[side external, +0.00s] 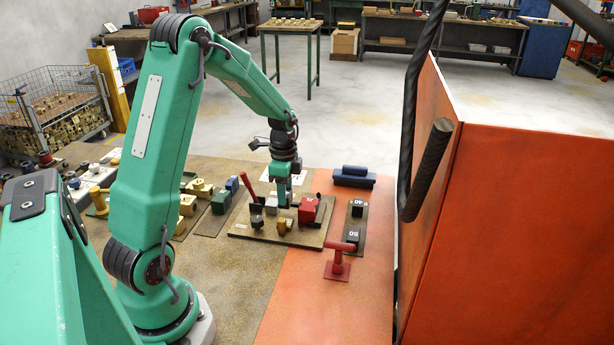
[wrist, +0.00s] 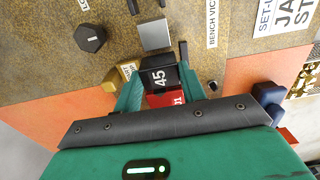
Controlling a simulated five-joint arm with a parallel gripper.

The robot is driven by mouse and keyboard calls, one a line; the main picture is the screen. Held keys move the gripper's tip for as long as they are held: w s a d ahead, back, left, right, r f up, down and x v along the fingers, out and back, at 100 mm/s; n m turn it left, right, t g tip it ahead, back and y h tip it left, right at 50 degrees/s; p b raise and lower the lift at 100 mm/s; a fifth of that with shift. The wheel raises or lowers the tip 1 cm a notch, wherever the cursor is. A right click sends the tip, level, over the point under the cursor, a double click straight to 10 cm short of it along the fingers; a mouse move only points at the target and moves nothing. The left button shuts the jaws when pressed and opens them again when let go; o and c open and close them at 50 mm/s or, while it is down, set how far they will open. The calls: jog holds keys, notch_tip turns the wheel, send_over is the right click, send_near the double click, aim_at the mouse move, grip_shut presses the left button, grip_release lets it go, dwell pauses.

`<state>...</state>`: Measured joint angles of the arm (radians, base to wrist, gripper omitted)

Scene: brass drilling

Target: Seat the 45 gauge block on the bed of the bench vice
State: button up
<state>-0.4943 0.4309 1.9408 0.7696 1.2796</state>
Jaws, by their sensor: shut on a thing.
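The 45 gauge block (wrist: 160,75) is black with a white "45" on its face. In the wrist view it sits between the green fingers of my gripper (wrist: 161,84), which is shut on it. In the side view my gripper (side external: 283,201) points down over the board of the bench vice (side external: 246,229); the block cannot be made out clearly there. A red part with white marking (wrist: 165,99) shows just below the block in the wrist view. A red block-like part (side external: 309,209) stands right of my gripper. Whether the gauge block touches the bed cannot be told.
A silver block (wrist: 155,34), a black knob (wrist: 90,38) and a brass piece (wrist: 121,76) are close by on the board. The 40 (side external: 357,210) and 50 (side external: 352,236) blocks stand on a rack at right, near a red T-handled tool (side external: 338,262). A large orange panel (side external: 510,230) rises farther right.

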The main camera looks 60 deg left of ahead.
jog(key=shift+f, duration=1.4)
dwell(2.0)
jog(key=o, duration=1.3)
jog(key=shift+o, duration=0.6)
jog(key=o, duration=0.3)
jog(key=shift+r, duration=0.1)
jog(key=shift+r, duration=3.35)
